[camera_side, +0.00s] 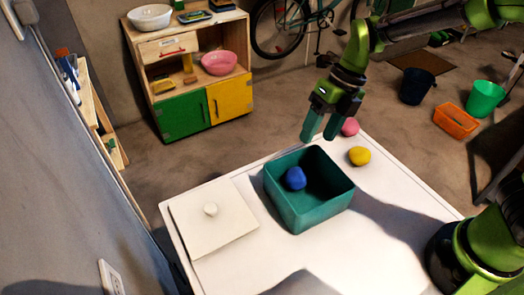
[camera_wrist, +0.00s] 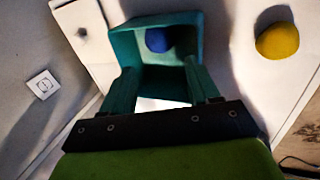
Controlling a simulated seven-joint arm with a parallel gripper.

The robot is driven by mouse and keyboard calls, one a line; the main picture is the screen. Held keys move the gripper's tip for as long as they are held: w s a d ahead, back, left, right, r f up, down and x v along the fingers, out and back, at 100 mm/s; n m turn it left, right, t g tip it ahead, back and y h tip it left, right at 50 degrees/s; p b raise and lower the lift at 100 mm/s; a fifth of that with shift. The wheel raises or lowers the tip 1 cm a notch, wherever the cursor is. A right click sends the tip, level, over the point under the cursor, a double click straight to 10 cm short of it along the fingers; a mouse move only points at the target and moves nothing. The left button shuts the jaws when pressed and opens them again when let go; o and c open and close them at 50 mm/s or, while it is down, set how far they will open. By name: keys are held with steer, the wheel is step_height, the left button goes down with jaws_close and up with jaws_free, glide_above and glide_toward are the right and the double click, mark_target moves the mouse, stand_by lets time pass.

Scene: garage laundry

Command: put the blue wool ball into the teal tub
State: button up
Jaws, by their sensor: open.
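The blue wool ball (camera_side: 296,178) lies inside the teal tub (camera_side: 322,211), near its left wall. The tub stands on the white table top. In the wrist view the blue ball (camera_wrist: 159,40) also shows within the tub (camera_wrist: 124,45). My gripper (camera_side: 321,136) is open and empty, with teal fingers pointing down, above and behind the tub's far edge in the side view. In the wrist view its two fingers (camera_wrist: 163,82) are spread apart, with the tub beyond them. The lower inside of the tub is partly hidden in the side view.
A yellow ball (camera_side: 360,156) and a pink ball (camera_side: 350,127) lie on the table right of the tub. A white square lid with a knob (camera_side: 212,222) lies left of it. The table (camera_side: 385,258) is clear at the front right. A wall (camera_side: 60,170) rises at left.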

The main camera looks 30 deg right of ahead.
steer(key=s+d+r+n+t+h, duration=0.1)
steer(key=s+d+r+n+t, duration=0.2)
steer(key=n, duration=1.3)
steer(key=s+d+r+n+t+h, duration=0.1)
steer(key=s+d+r+n+t, duration=0.3)
steer(key=n, duration=1.2)
steer(key=s+d+r, duration=0.3)
steer(key=s, duration=0.2)
steer(key=shift+d+r, duration=0.2)
steer(key=shift+r, duration=0.15)
